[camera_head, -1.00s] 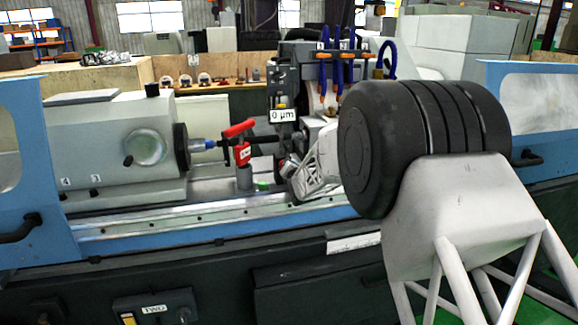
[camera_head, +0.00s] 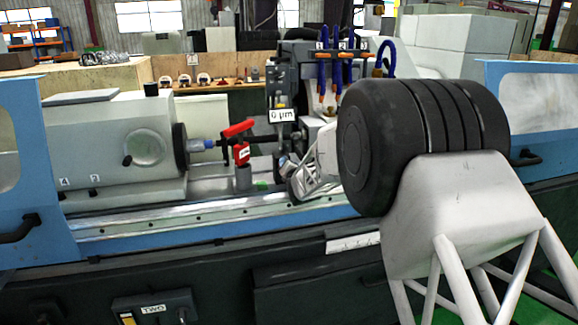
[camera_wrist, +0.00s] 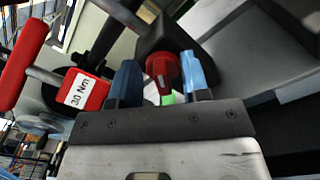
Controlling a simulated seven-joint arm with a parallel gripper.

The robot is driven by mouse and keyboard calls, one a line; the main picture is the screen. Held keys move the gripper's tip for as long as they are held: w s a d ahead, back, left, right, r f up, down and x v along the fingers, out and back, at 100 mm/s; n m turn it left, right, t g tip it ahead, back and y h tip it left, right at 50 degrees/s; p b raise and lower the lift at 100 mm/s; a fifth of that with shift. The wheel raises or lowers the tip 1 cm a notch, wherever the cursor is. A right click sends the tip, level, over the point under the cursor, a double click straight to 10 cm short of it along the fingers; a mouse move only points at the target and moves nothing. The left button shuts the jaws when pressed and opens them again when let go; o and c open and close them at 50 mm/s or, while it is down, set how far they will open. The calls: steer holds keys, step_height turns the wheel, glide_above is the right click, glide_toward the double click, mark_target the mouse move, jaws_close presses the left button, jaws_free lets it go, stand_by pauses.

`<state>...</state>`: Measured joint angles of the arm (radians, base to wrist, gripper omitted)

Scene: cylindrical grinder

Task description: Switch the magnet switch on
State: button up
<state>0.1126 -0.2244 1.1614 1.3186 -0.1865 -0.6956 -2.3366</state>
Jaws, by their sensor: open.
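A red round knob (camera_wrist: 162,70), which looks like the magnet switch, sits on a dark block (camera_wrist: 165,36) in the wrist view. My gripper (camera_wrist: 162,76) is open, with one blue finger on each side of the knob. The knob appears between the fingertips; I cannot tell whether either finger touches it. In the head view my gripper (camera_head: 284,170) is small and partly hidden by my own arm beside the grinder's gauge stand. I cannot make out the knob there.
A red-handled tool (camera_head: 240,148) marked 30 Nm stands just left of my gripper; it also shows at the left of the wrist view (camera_wrist: 85,92). A µm display (camera_head: 282,115) is above. The grey workhead (camera_head: 110,145) is at left, over the machine bed (camera_head: 190,220).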

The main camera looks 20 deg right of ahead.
steer(key=shift+s, duration=0.1)
steer(key=s, duration=0.7)
steer(key=shift+s, duration=0.3)
steer(key=shift+r, duration=0.15)
stand_by(0.4)
